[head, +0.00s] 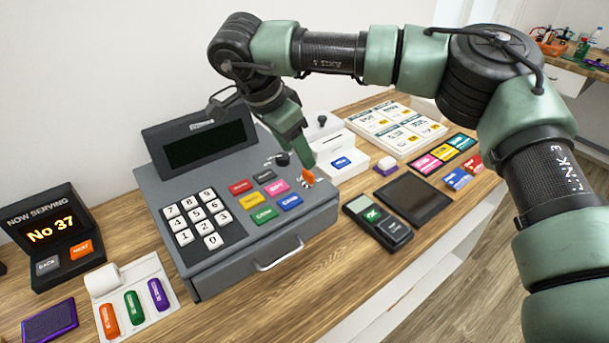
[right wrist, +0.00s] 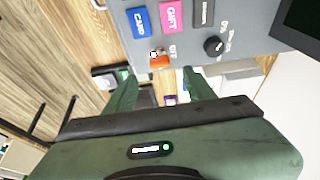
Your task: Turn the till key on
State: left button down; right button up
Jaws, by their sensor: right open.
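The grey till (head: 235,185) stands on the wooden counter, with a dark screen and several coloured keys. A small orange key-like piece (head: 308,177) sits upright at the right end of its top. A round black knob (head: 282,158) is just behind it. Both also show in the right wrist view, the orange piece (right wrist: 159,60) and the knob (right wrist: 213,46). The small labels beside them are too blurred to read surely. My right gripper (head: 302,150) is open and empty above the till's right end, apart from the orange piece. My left gripper is out of view.
A card reader (head: 378,222) and a dark pad (head: 413,198) lie right of the till. A white box (head: 340,160) stands close behind the gripper. A "Now serving" display (head: 45,232) stands at left.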

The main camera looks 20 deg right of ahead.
aim_at(307, 172)
jog(key=p+x, duration=0.1)
jog(key=x, duration=0.5)
jog(key=shift+f+p, duration=0.1)
jog(key=shift+p, duration=0.2)
jog(key=shift+d+f, duration=0.15)
jog(key=shift+f, duration=0.3)
grip_shut()
